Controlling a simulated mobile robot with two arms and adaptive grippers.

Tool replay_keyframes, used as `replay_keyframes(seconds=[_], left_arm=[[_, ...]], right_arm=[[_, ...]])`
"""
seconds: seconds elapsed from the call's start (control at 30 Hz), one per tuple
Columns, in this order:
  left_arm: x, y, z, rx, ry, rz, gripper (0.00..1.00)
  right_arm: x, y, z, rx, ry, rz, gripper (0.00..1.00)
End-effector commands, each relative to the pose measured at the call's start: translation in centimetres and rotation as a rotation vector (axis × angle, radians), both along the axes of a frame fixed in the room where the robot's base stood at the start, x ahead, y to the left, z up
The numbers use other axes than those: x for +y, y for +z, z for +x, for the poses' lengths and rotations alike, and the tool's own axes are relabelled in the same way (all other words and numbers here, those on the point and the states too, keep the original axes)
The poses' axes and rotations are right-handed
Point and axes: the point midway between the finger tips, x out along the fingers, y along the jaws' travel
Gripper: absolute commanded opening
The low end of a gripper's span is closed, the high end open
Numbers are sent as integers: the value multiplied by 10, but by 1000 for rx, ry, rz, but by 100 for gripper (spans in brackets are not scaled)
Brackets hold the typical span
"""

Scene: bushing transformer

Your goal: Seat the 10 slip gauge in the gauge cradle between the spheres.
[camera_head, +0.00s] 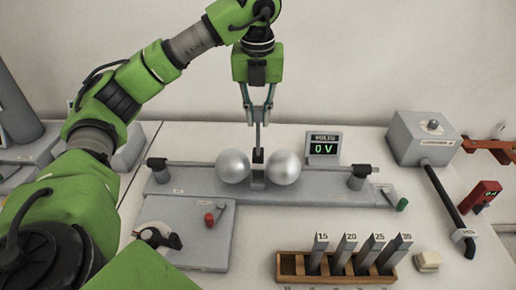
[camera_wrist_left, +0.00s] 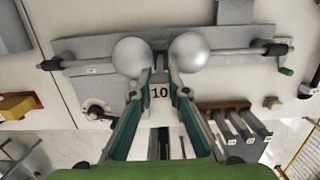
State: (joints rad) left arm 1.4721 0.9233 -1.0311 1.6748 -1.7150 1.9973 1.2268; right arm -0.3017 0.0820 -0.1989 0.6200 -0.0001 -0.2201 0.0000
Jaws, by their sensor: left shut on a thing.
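My left gripper (camera_head: 258,112) points straight down above the two silver spheres (camera_head: 233,166) (camera_head: 285,168) and is shut on the 10 slip gauge (camera_head: 258,136), a thin grey upright bar. The gauge's "10" label shows between the fingers in the left wrist view (camera_wrist_left: 159,92). The gauge's lower end is at the gap between the spheres, by the gauge cradle (camera_head: 257,183), a small light block with a dark top. I cannot tell whether the gauge touches the cradle or is inside it. My right gripper is not in view.
The spheres' rods and stands rest on a long grey base (camera_head: 195,180). A voltage display (camera_head: 324,147) reading 0 V stands behind right. A wooden rack (camera_head: 290,265) with several labelled gauges is in front. A grey box (camera_head: 421,140) with a black rod and a red device (camera_head: 482,195) are right.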

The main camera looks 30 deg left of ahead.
Motion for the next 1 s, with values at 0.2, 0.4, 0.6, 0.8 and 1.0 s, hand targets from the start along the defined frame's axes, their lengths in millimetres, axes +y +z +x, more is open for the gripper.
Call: replay_keyframes(seconds=[0.2, 0.4, 0.6, 0.8, 1.0], left_arm=[[1, -44, -1, 4, 0, 2, 0], [1, -61, -1, 3, 0, 3, 0], [0, -88, -1, 2, -1, 2, 0], [0, -94, 0, -1, -1, 1, 0], [0, -98, 0, 0, -1, 1, 0]], right_arm=[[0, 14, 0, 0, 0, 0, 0], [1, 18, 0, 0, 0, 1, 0], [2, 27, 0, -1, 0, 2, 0], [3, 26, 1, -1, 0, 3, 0], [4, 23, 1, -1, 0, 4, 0]])
